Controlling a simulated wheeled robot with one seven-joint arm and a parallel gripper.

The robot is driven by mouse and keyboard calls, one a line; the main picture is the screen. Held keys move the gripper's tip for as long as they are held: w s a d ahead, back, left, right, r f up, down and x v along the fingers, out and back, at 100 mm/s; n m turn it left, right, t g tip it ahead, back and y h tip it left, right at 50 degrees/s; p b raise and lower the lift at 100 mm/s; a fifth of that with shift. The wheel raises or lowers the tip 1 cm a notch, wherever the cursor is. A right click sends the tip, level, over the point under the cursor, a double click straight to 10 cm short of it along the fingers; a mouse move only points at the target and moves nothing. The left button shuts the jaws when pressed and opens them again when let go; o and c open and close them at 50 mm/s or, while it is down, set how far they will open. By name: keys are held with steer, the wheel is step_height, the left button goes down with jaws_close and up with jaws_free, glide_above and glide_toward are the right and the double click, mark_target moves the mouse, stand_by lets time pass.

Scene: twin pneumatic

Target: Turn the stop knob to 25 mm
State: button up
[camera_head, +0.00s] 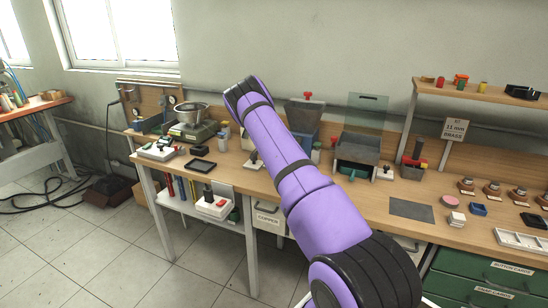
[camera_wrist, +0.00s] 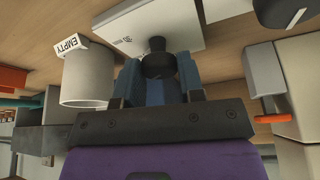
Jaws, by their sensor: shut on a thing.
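In the wrist view, the black stop knob (camera_wrist: 157,45) stands on a pale plate (camera_wrist: 190,28) with small dark print that is too small to read. My gripper (camera_wrist: 158,70) has its blue-grey fingers on either side of the knob and is shut on it. Any scale or millimetre mark cannot be read. In the head view, my purple arm reaches over the bench toward the back left, and my gripper is hidden behind it. I cannot pick out the knob there.
In the wrist view, a grey cup (camera_wrist: 88,80) with an "EMPTY" tag (camera_wrist: 70,45) is close on the left. A grey block (camera_wrist: 263,72) and an orange bar (camera_wrist: 272,118) are on the right. The wooden bench (camera_head: 350,205) carries several other items.

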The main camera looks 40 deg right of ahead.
steer(key=o, duration=0.9)
steer(key=v, duration=1)
steer(key=shift+r, duration=0.4)
steer(key=shift+a, duration=0.15)
